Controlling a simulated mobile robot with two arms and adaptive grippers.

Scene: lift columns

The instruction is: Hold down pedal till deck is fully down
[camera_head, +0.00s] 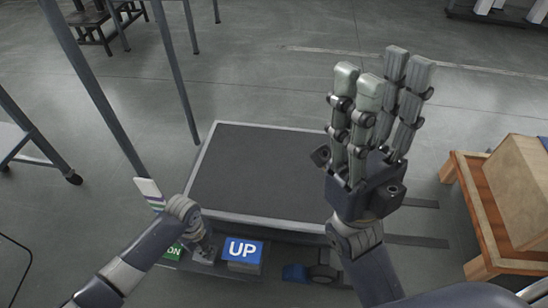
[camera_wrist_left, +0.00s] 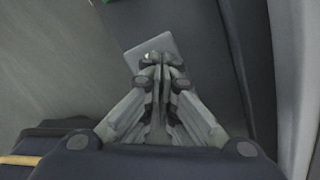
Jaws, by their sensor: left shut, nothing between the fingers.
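The deck (camera_head: 262,165) is a dark rectangular platform with a light rim in the middle of the head view. Along its near side is a green "DN" label (camera_head: 174,251), partly hidden by my left arm, and a blue "UP" label (camera_head: 243,250). My left gripper (camera_head: 206,254) is shut and points down between these labels. In the left wrist view its closed fingertips (camera_wrist_left: 160,62) overlap a small grey plate (camera_wrist_left: 150,48); I cannot tell whether they touch it. My right gripper (camera_head: 382,78) is open and empty above the deck's right side.
A wooden stand (camera_head: 470,205) with a box (camera_head: 520,185) is at the right. A blue pedal-like piece (camera_head: 295,272) lies near the front. Grey posts (camera_head: 95,85) and a wheeled cart (camera_head: 35,150) are at the left.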

